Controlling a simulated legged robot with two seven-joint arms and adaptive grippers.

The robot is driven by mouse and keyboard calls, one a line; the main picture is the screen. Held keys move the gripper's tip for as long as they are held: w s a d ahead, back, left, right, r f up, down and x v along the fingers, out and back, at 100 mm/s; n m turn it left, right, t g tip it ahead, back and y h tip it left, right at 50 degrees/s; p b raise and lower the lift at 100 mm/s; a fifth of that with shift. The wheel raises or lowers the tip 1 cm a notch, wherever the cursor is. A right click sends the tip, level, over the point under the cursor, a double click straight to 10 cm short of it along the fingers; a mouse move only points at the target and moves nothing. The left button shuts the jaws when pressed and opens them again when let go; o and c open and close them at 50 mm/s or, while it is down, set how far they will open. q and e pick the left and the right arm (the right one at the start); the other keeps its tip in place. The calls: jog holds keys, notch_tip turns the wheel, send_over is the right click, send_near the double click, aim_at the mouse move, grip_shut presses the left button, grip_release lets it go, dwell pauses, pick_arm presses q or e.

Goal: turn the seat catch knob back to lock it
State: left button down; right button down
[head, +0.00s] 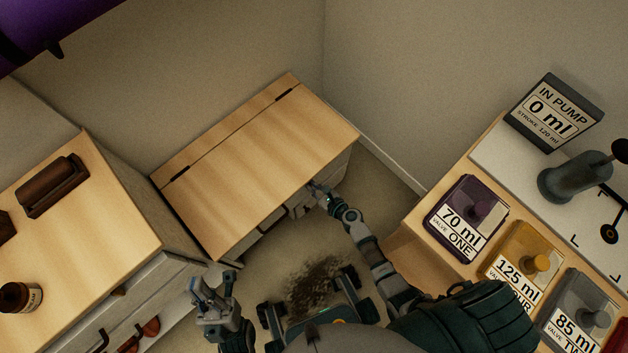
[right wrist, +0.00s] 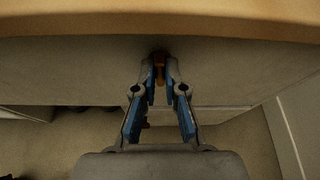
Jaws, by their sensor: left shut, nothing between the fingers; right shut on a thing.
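The wooden bench seat (head: 255,165) stands against the back corner with its lid down. In the right wrist view, the small orange-brown catch knob (right wrist: 159,66) sits on the bench's front face, just under the seat edge (right wrist: 160,22). My right gripper (right wrist: 160,75) is shut on the knob, with blue-padded fingers on either side of it. In the head view my right gripper (head: 318,190) is at the bench front, and the knob is hidden there. How far the knob is turned cannot be told. My left gripper (head: 211,290) is shut and empty, low at the left.
A wooden cabinet (head: 90,215) with a jar (head: 20,297) stands at the left. At the right, a counter (head: 500,142) holds a purple valve box (head: 468,218), a yellow one (head: 527,256) and a pump sign (head: 555,112). Floor shows between bench and counter.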

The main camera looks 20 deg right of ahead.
jog(key=shift+s+d+f, duration=0.1)
jog(key=shift+s+f, duration=0.15)
jog(key=shift+f, duration=0.1)
jog(key=shift+m, duration=0.3)
jog(key=shift+f, duration=0.1)
jog(key=c, duration=1.4)
grip_release()
jog(key=shift+o, duration=0.8)
jog(key=shift+w, duration=0.15)
jog(key=shift+r, duration=0.2)
